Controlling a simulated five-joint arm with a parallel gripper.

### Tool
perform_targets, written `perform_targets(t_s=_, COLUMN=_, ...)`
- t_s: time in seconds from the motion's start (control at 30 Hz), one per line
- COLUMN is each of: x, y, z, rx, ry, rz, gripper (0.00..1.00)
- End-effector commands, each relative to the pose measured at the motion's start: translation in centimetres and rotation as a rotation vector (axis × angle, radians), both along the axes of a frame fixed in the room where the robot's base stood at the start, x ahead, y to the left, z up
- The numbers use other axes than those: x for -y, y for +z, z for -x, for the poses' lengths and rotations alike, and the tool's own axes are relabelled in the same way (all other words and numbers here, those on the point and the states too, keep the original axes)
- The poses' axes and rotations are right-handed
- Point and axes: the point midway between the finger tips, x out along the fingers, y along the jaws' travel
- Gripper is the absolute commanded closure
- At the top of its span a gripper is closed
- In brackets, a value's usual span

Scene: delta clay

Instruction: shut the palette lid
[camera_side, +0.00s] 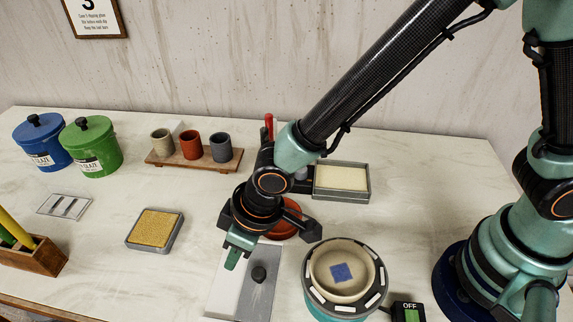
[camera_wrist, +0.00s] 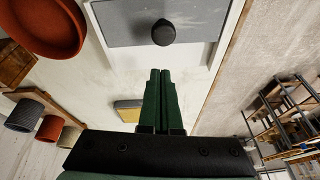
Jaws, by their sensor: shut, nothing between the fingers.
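The palette is a shallow white tray (camera_side: 224,287) at the front of the table in the side view, and its white rim shows in the wrist view (camera_wrist: 228,42). A flat grey lid (camera_side: 262,296) with a black knob (camera_side: 259,273) lies over its right part; the left part shows bare white. In the wrist view the grey lid (camera_wrist: 120,28) and knob (camera_wrist: 163,32) are at the top. My gripper (camera_side: 231,265) has its green fingers together and empty, pointing down over the white part, left of the knob. In the wrist view the fingertips (camera_wrist: 160,72) appear apart from the knob.
A round turntable with a clay bowl (camera_side: 318,270) stands close right of the palette, beside an OFF switch box (camera_side: 408,312). A terracotta dish (camera_side: 284,230) is behind, partly hidden by my gripper. A yellow sponge (camera_side: 155,227) lies left. Three cups (camera_side: 190,146) stand on a board behind.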

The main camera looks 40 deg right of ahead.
Motion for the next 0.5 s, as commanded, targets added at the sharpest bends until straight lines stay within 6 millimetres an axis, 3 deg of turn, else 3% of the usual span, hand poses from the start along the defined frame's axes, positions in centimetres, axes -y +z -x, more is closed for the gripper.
perform_targets(t_s=0.07, x=-0.7, y=0.2, z=-0.9, rx=0.003, ry=-0.001, rz=-0.001, gripper=1.00)
perform_targets(t_s=0.5, x=0.6, y=6.4, z=0.9, rx=0.004, ry=0.002, rz=-0.007, gripper=1.00)
